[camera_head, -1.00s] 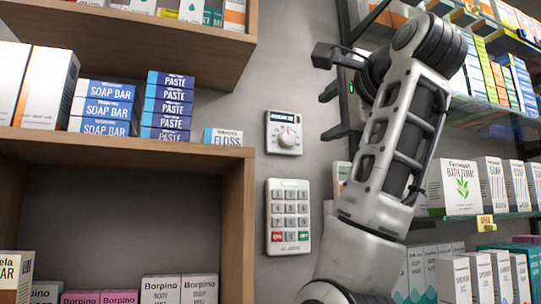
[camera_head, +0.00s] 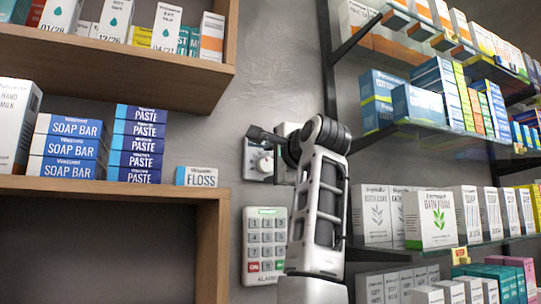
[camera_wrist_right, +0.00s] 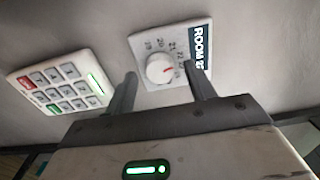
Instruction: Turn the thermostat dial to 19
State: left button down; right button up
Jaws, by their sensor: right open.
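The thermostat is a white plate with a dark label strip, fixed to the grey wall; its plate (camera_wrist_right: 143,45) shows in the right wrist view. Its round white dial (camera_wrist_right: 160,68) has a red pointer towards the right, on the side of the small numbers near the label; the exact setting is hard to read. In the head view the dial (camera_head: 265,163) is partly hidden by my right gripper. My right gripper (camera_wrist_right: 160,72) is open, with one fingertip on each side of the dial in the wrist view. Contact cannot be told. My left gripper is out of view.
A white keypad (camera_head: 265,243) is on the wall just below the thermostat. A wooden shelf unit (camera_head: 212,190) with boxes stands on the left; a floss box (camera_head: 197,177) is at its edge. Stocked shelves (camera_head: 405,245) are to the right, behind my arm.

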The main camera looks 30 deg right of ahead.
jog(key=shift+w, duration=0.45)
jog(key=shift+c, duration=0.3)
jog(key=c, duration=0.9)
